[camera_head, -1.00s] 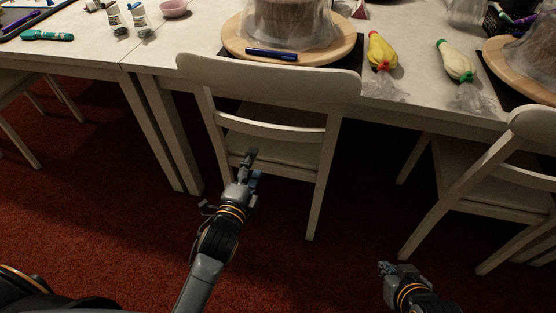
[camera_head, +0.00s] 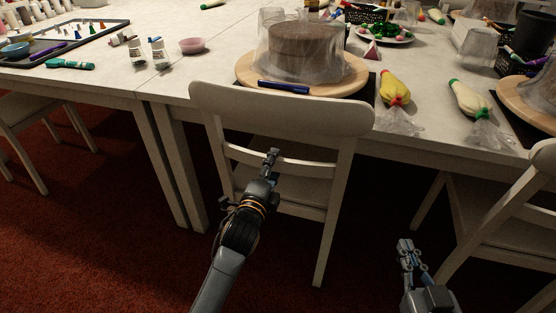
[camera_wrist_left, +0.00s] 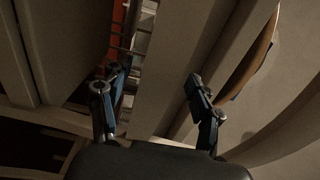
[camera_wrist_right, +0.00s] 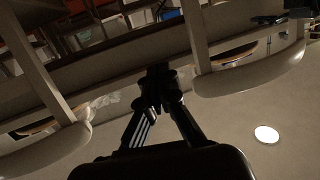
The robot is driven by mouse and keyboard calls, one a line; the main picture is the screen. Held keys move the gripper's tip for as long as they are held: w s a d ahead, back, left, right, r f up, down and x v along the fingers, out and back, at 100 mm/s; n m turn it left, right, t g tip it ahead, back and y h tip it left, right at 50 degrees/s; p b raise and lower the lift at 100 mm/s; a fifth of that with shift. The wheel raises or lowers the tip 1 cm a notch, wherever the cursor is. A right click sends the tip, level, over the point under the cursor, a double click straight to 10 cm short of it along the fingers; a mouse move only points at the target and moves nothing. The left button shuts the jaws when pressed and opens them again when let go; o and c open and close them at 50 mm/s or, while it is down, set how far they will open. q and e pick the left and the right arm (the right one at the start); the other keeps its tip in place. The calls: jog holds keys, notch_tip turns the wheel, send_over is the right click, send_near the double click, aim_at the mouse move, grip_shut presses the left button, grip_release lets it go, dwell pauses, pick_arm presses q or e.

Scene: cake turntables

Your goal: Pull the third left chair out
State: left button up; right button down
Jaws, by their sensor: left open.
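A white wooden chair (camera_head: 280,112) stands in the middle of the head view, its back towards me and its seat side towards the table. The frames do not show how the chairs are counted. My left gripper (camera_head: 268,160) is at the chair's lower back rail, left of its middle; contact is unclear. In the left wrist view its fingers (camera_wrist_left: 155,85) are apart, with pale chair parts behind and between them. My right gripper (camera_head: 406,250) is low, right of the chair and apart from it. In the right wrist view its fingertips (camera_wrist_right: 161,75) meet with nothing visible between them.
Another white chair (camera_head: 515,205) stands on the right, and one (camera_head: 28,112) on the left. The white table (camera_head: 210,85) holds a covered cake on a turntable (camera_head: 345,85), a blue pen (camera_head: 283,88) and piping bags (camera_head: 396,88). Red carpet (camera_head: 110,235) in front is clear.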

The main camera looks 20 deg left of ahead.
pick_arm(q)
jog(key=w, duration=0.5)
jog(key=shift+w+d+b, duration=0.1)
jog(key=shift+w+b, duration=0.15)
jog(key=shift+b, duration=0.15)
pick_arm(e)
jog(key=r, duration=0.1)
jog(key=r+t, duration=0.1)
jog(key=r+t+y, duration=0.1)
jog(key=r, duration=0.1)
jog(key=shift+w+a, duration=0.25)
jog(key=shift+a, duration=0.1)
pick_arm(q)
grip_shut()
pick_arm(e)
jog(key=shift+f, duration=0.1)
